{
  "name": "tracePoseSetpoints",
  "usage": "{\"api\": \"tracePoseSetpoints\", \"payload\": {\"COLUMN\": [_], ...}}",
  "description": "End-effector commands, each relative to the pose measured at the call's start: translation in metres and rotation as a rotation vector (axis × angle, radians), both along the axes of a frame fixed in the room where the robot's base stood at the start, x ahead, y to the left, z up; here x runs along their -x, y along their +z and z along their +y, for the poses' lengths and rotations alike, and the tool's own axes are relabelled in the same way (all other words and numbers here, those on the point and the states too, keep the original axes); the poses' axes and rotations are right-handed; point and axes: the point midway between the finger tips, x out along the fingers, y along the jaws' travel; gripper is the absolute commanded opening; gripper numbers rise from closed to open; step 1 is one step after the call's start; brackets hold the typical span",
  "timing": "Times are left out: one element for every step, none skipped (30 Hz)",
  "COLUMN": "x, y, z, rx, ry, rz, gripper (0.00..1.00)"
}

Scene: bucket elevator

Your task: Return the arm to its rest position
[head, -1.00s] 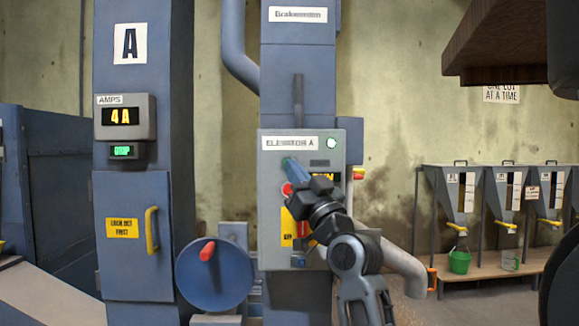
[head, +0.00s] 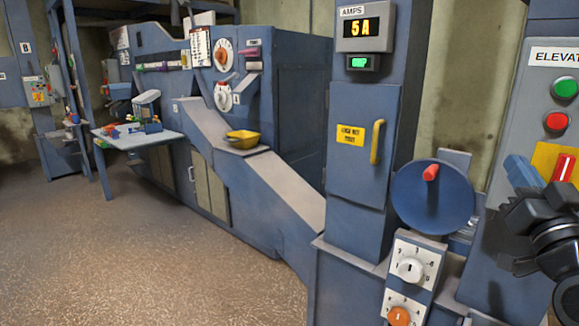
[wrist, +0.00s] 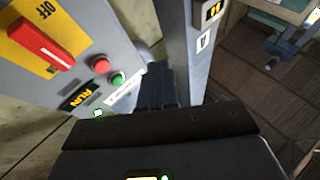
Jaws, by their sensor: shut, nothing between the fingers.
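My gripper (head: 518,165) is at the right edge of the head view, with its blue fingers together and nothing held. It is in front of the grey elevator control panel (head: 518,118), just left of the red switch handle (head: 562,167) on its yellow plate; whether it touches the panel I cannot tell. My arm runs off the right edge, so most of it is out of view. The wrist view shows the panel tilted, with the red handle (wrist: 42,45) by the word OFF, a red button (wrist: 101,64), a green button (wrist: 117,79) and a RUN display (wrist: 75,97).
A blue wheel with a red knob (head: 431,172) and dial boxes (head: 411,269) are close by. A chute holds a yellow scoop (head: 243,139). Floor (head: 150,250) at left is open.

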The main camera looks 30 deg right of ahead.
Motion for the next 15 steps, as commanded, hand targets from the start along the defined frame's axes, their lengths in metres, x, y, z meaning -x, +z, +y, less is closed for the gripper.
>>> {"api": "tracePoseSetpoints", "payload": {"x": [-0.002, -0.002, -0.002, -0.001, 0.0, 0.003, 0.005, 0.008, 0.012, 0.016, 0.02, 0.027, 0.032, 0.037, 0.045], "y": [-0.024, -0.035, -0.051, -0.062, -0.072, -0.086, -0.097, -0.106, -0.119, -0.128, -0.137, -0.148, -0.156, -0.163, -0.173], "z": [0.018, 0.027, 0.04, 0.05, 0.06, 0.073, 0.083, 0.093, 0.106, 0.116, 0.126, 0.139, 0.149, 0.158, 0.171], "rx": [-0.03, -0.042, -0.062, -0.074, -0.085, -0.099, -0.11, -0.119, -0.132, -0.139, -0.146, -0.154, -0.161, -0.166, -0.171], "ry": [0.023, 0.032, 0.047, 0.056, 0.067, 0.081, 0.094, 0.105, 0.12, 0.132, 0.144, 0.16, 0.173, 0.186, 0.203], "rz": [0.03, 0.044, 0.064, 0.079, 0.095, 0.116, 0.133, 0.149, 0.173, 0.19, 0.207, 0.23, 0.247, 0.266, 0.292], "gripper": [0.0, 0.0, 0.0, 0.0, 0.0, 0.0, 0.0, 0.0, 0.0, 0.0, 0.0, 0.0, 0.0, 0.0, 0.0]}}
